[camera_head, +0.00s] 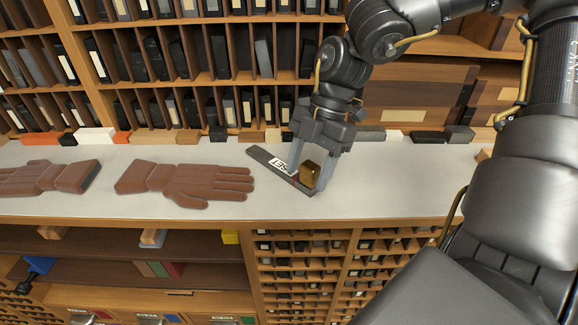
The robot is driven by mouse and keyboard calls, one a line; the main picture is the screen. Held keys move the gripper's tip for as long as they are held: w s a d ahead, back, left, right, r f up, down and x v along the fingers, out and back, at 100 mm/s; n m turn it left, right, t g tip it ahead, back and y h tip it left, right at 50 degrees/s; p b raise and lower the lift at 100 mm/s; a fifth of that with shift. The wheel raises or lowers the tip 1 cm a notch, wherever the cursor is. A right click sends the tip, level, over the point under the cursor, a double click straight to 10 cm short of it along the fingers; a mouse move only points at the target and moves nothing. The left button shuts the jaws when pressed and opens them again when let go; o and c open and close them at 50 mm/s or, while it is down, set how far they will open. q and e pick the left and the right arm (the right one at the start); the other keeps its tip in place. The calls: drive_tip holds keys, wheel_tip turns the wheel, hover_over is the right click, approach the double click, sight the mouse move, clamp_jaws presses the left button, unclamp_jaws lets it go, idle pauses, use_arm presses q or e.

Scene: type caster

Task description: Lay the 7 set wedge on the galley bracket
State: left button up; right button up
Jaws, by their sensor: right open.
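A long dark bar (268,158) with a white label lies slantwise on the grey counter. The label reads "SET" as far as I can see, so I take the bar for the 7 set wedge. A brass-brown block (310,174) stands at its near end, with a small red mark beside it. My right gripper (308,179) points down over that end, open, with its fingers either side of the block. I cannot tell whether they touch it. I cannot make out a galley bracket for certain. My left gripper is not in view.
Two brown gloves (190,182) (50,177) lie on the counter (240,207) to the left. Small blocks line its back edge below shelves of upright dark cases (180,55). Shelves and a small-celled rack (300,275) are below. Bare counter lies right of the gripper.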

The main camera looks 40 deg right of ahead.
drive_tip(key=shift+s+r, duration=0.1)
drive_tip(key=shift+s, duration=0.25)
drive_tip(key=shift+c, duration=2.1)
drive_tip(key=shift+w, duration=0.15)
drive_tip(key=c, duration=0.5)
clamp_jaws()
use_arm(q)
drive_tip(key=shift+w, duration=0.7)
use_arm(e)
drive_tip(key=shift+r, duration=0.1)
